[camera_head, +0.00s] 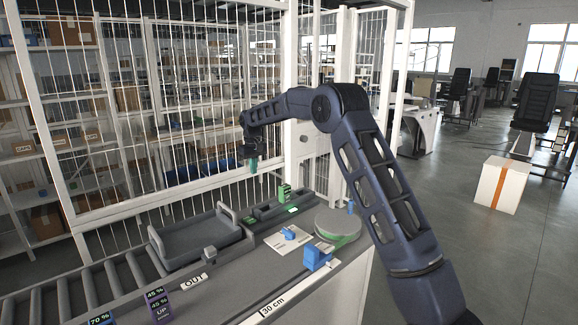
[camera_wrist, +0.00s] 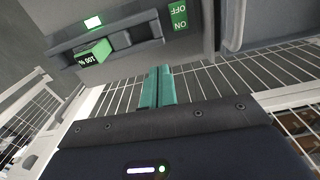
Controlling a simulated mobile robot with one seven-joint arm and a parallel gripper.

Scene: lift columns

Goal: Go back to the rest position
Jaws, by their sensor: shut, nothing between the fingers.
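My gripper (camera_head: 253,165) hangs from my dark blue arm in the upper middle of the head view, in front of the white wire fence. It is held in the air above the grey bench, apart from everything on it. In the wrist view its two green fingers (camera_wrist: 158,86) lie side by side, closed with nothing between them.
A grey tray (camera_head: 158,244) sits on the bench by a roller conveyor (camera_head: 75,302). A green block marked 100 % (camera_wrist: 94,54) sits in a dark holder. A round turntable (camera_head: 338,222) and small blue parts (camera_head: 317,257) stand on the right. The wire fence (camera_head: 200,100) closes off the back.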

